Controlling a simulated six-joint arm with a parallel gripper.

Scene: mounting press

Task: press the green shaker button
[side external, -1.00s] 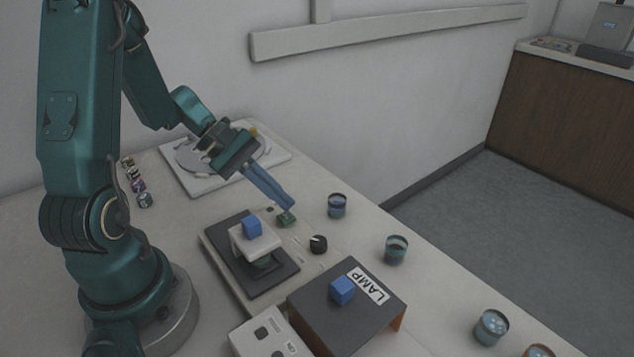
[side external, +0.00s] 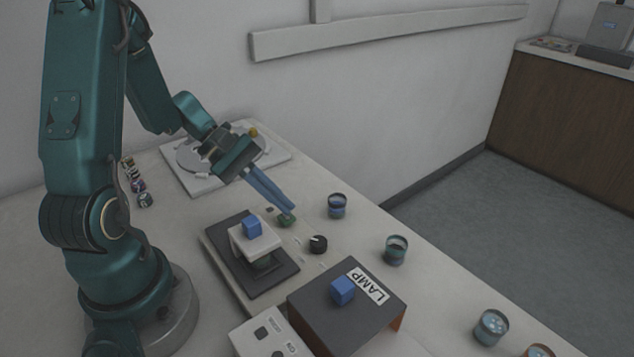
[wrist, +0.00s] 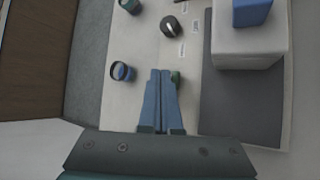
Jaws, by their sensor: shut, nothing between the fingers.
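The green shaker button (side external: 286,222) sits on the pale base plate beside the dark shaker platform. My gripper (side external: 289,212) is shut and empty, its blue fingers angled down with their tips at the button. The tips overlap the button in the side view; I cannot tell whether they press it down. In the wrist view my gripper (wrist: 161,72) points toward the controls, and part of the green button (wrist: 176,76) shows just right of the fingertips. The rest of the button is hidden behind the fingers.
A black knob (side external: 318,243) is close to the button. The shaker (side external: 270,280) carries a blue cube (side external: 252,226). A dark lamp box (side external: 376,327) stands in front. Several jars, one being the nearest (side external: 337,206), line the table's right edge.

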